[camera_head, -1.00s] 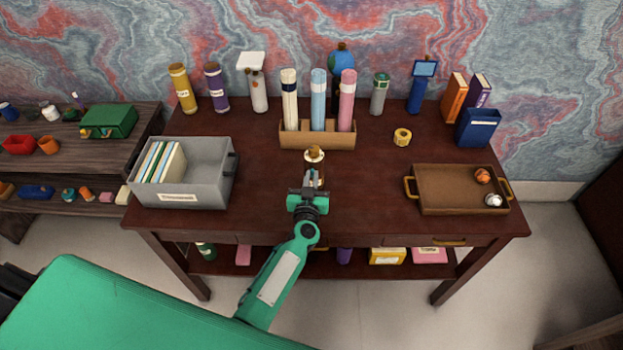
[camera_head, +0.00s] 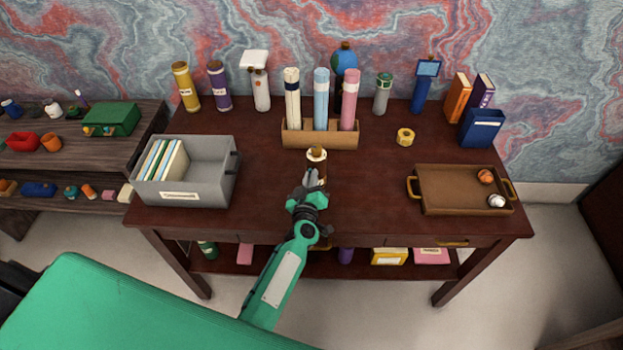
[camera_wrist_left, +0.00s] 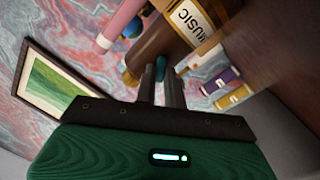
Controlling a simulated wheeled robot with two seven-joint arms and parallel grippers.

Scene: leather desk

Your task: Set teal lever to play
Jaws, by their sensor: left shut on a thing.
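A brown music device with a gold band and a white MUSIC label (camera_wrist_left: 192,22) fills the top middle of the left wrist view. In the head view its cream and gold top (camera_head: 316,153) shows at the middle of the desk, just beyond my left gripper (camera_head: 314,180). The teal lever (camera_wrist_left: 160,66) shows as a small teal tip between the fingers of my left gripper (camera_wrist_left: 160,80), which is shut on it. The fingers hide most of the lever, so its exact setting cannot be read. My right gripper is not in view.
A grey bin (camera_head: 214,180) with folders stands left on the desk (camera_head: 370,205). A brown tray (camera_head: 440,200) with two balls lies right. A holder (camera_head: 305,138) with three rolls stands behind the device. A yellow tape roll (camera_head: 405,136) lies right of it.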

